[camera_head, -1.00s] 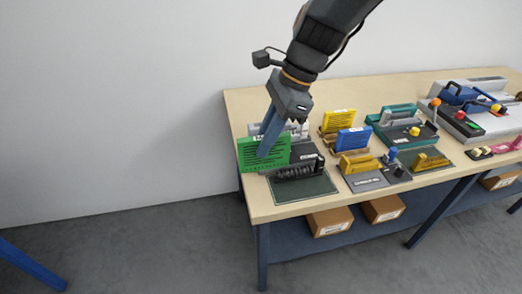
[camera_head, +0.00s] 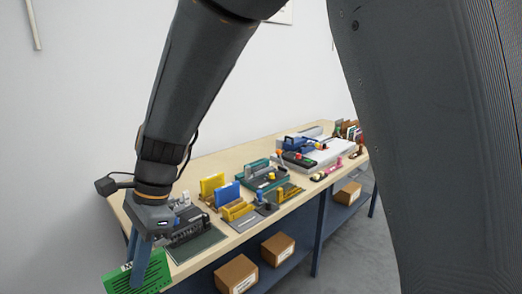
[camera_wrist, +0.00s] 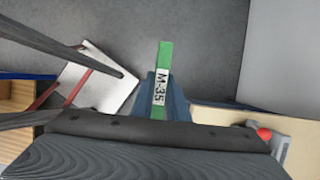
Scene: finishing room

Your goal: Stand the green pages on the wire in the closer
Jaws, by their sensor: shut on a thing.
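My gripper (camera_head: 140,264) has blue fingers shut on the green pages (camera_head: 122,284), a flat block with dark lines. They hang low at the picture's lower left, off the table's near left end. In the wrist view the pages show edge-on as a green strip (camera_wrist: 165,54) with a white "M-35" label, between the fingers (camera_wrist: 165,103). A dark device with a black toothed or coiled part (camera_head: 186,229), perhaps the closer, stands at the near left end of the table. My gripper partly hides it, and its wire cannot be made out clearly. The pages are apart from it.
A dark mat (camera_head: 198,245) lies before the device. Yellow pages (camera_head: 212,185), blue pages (camera_head: 228,195), a yellow holder (camera_head: 238,211) and a teal machine (camera_head: 262,175) stand further along the table. Boxes (camera_head: 237,274) sit on the lower shelf. My arm blocks the right.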

